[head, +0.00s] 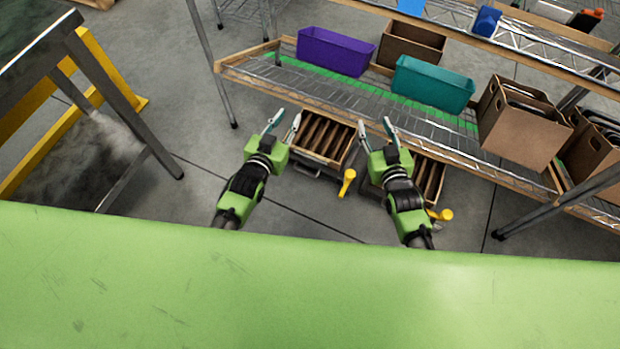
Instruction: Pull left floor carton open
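The left floor carton (322,140) is a brown, open-topped box with dividers inside. It sits tilted on the floor under the front edge of the rack, with a yellow handle (347,183) at its near right corner. My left gripper (283,120) is open and empty, over the carton's left side. My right gripper (375,124) is open and empty, just to the right of the carton's far right corner. I cannot tell whether either gripper touches the carton. A similar right floor carton (430,180) is partly hidden behind my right gripper and arm.
A wire rack (330,92) stands above and behind the cartons, holding a purple bin (335,51), a teal bin (432,84) and brown boxes (522,120). A metal-legged table (125,95) and a yellow frame stand at left. The floor left of the cartons is clear.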

